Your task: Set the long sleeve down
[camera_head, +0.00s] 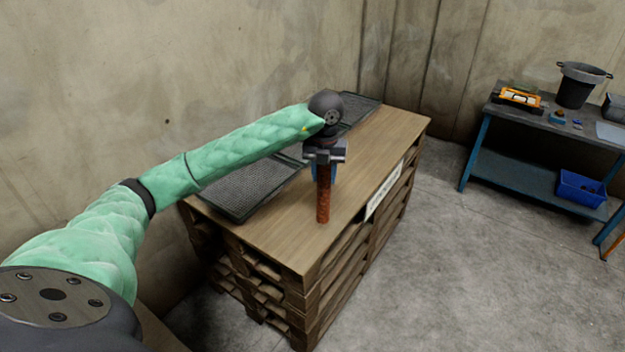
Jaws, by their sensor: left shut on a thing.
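A rusty reddish-brown long sleeve (323,201) hangs upright below my left gripper (323,172). The gripper is shut on its upper part and points down over the wooden top of a pallet stack (290,240). The sleeve's lower end shows against the wooden top near its front edge; I cannot tell whether it touches the wood. My left arm comes in from the left in a green cover. My right gripper is not in view.
A dark mesh tray (240,205) lies on the left of the wooden top, and another (362,108) lies at the back. A white label (384,190) is on the stack's front side. A blue-framed workbench (530,165) with a dark bucket (577,88) and a blue bin (581,189) stands at right. Grey floor lies between.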

